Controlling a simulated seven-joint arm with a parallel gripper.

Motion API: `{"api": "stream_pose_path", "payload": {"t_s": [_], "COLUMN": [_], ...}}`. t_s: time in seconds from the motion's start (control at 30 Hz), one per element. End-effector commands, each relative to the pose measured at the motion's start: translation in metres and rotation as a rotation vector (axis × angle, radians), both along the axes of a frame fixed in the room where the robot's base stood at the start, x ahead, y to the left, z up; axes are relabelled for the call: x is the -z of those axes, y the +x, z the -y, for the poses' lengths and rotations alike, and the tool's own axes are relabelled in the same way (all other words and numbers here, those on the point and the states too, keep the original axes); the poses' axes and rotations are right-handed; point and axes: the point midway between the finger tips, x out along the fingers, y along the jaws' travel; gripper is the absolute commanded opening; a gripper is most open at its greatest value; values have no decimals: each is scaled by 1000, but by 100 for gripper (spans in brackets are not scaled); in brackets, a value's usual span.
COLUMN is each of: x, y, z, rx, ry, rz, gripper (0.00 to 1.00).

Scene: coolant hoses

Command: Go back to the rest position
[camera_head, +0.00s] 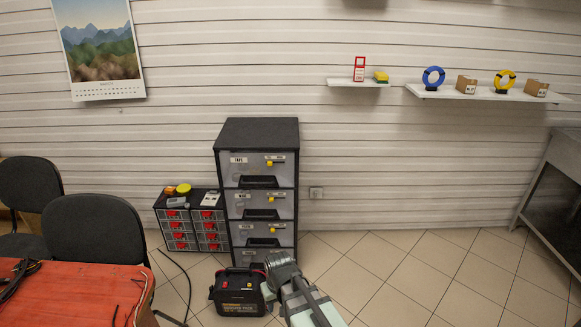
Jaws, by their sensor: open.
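Part of my own arm (300,297) shows at the bottom centre, with a grey ribbed end pointing up over the tiled floor. I cannot make out gripper fingers on it, and the rest of the arm is cut off by the lower edge. No object is seen held in the visible part.
A black battery pack (239,291) stands on the floor just left of my arm. Behind are a tall drawer cabinet (258,136) and a small red-drawer unit (172,235). A red-topped table (75,296) and chairs (95,229) stand left. Floor at right (420,275) is clear.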

Motion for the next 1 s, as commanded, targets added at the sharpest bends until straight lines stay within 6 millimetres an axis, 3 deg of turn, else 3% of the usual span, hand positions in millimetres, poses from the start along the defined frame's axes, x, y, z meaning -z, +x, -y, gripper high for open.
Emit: {"api": "stream_pose_path", "payload": {"t_s": [0.03,0.3,0.5,0.8,1.0], "x": [5,29,42,55,84], "y": [1,1,-6,-19,-43], "z": [20,111,161,212,209], "rx": [34,195,287,388,381], "ry": [-3,-13,-16,-16,-28], "rz": [-8,-47,-70,-94,-154], "gripper": [46,46,46,46,46]}}
